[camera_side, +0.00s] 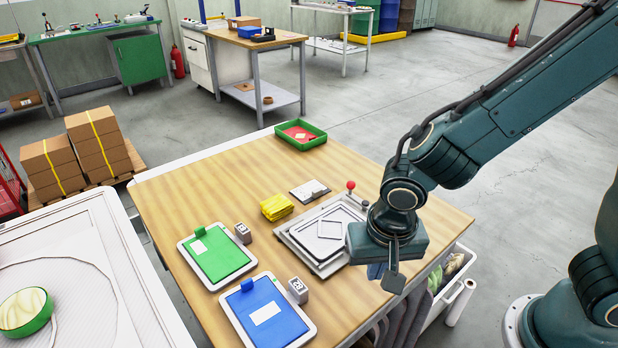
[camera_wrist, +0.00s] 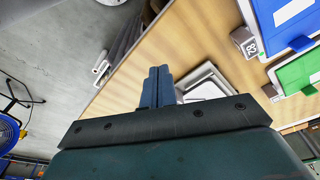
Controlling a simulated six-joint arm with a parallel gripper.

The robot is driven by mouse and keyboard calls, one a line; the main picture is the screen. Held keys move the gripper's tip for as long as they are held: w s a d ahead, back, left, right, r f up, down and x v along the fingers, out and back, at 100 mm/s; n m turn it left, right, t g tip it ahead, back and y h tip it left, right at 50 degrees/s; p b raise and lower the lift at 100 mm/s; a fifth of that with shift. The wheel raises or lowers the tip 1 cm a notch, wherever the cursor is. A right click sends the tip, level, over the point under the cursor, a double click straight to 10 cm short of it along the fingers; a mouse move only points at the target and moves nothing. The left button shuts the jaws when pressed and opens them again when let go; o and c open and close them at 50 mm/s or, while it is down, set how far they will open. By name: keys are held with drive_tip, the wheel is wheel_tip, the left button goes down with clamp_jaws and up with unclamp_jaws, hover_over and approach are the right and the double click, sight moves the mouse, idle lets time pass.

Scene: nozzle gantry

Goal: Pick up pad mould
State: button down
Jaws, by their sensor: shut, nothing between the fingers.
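A pale grey, square, tray-like piece (camera_side: 322,235) with a raised square outline inside lies on the wooden table; it looks like the pad mould, though I cannot be certain. A red-knobbed lever (camera_side: 350,186) stands at its back edge. My gripper (camera_side: 377,270) is above the table's right-hand side, just right of the grey piece, and covers its right edge. In the wrist view my gripper (camera_wrist: 158,72) has its two blue fingers together, with nothing between them.
A green clipboard (camera_side: 218,255) and a blue clipboard (camera_side: 266,312) lie left, each beside a small numbered block (camera_side: 243,233). Yellow cloths (camera_side: 277,207), a dark-edged card (camera_side: 310,191) and a green tray (camera_side: 300,134) lie behind. The table's far right is bare.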

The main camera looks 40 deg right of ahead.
drive_tip(key=w+d, duration=0.2)
drive_tip(key=w, duration=0.1)
drive_tip(key=w+d, duration=0.2)
drive_tip(key=w, duration=0.1)
drive_tip(key=w+d, duration=0.2)
drive_tip(key=w, duration=0.2)
drive_tip(key=shift+d, duration=0.4)
drive_tip(key=shift+f, duration=0.7)
drive_tip(key=shift+s+f, duration=0.1)
drive_tip(key=shift+f, duration=0.05)
drive_tip(key=s+a, duration=0.2)
drive_tip(key=s, duration=0.1)
drive_tip(key=s+a, duration=0.1)
drive_tip(key=shift+s+a+f, duration=0.1)
drive_tip(key=shift+s, duration=0.3)
drive_tip(key=shift+w, duration=0.15)
drive_tip(key=shift+r, duration=0.85)
